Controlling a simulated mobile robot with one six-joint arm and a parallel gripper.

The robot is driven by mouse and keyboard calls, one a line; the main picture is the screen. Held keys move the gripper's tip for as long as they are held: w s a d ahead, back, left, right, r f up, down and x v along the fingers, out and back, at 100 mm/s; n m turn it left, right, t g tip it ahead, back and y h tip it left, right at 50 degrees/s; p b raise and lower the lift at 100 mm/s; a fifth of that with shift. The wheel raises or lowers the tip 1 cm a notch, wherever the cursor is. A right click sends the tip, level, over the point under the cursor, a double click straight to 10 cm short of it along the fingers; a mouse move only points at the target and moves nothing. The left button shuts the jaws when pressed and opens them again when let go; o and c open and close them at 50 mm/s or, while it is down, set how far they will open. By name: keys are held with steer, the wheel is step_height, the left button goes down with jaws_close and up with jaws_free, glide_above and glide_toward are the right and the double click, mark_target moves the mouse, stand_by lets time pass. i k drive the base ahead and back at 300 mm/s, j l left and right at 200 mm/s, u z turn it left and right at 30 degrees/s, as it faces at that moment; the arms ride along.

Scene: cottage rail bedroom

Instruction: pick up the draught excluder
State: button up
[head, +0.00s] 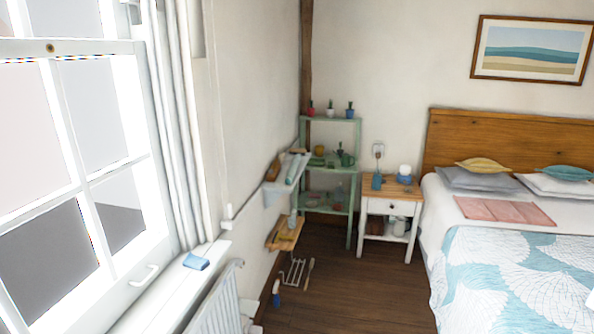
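I cannot pick out the draught excluder with certainty. A long pale green item (294,168) lies on the white wall shelf (273,196), left of the green rack, and it is too small to tell what it is. No long fabric roll shows on the window sill (168,284) or on the visible floor. My gripper is not in view.
A blue item (196,262) lies on the sill, above a white radiator (217,308). A green rack (330,168) with small pots stands in the corner, beside a nightstand (391,207) and a bed (510,275).

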mark_target(290, 176)
steer(key=i+z, duration=0.15)
steer(key=i, duration=0.35)
steer(key=i+l, duration=0.1)
steer(key=i, duration=0.7)
steer(key=i+l, duration=0.15)
steer(key=i, duration=0.6)
steer(key=i+l, duration=0.1)
steer(key=i, duration=0.7)
steer(key=i+l, duration=0.1)
steer(key=i, duration=0.65)
steer(key=i+l+u, duration=0.2)
steer(key=i+u, duration=0.2)
steer(key=i, duration=0.15)
steer(key=i+l+u, duration=0.4)
steer(key=i+j, duration=0.1)
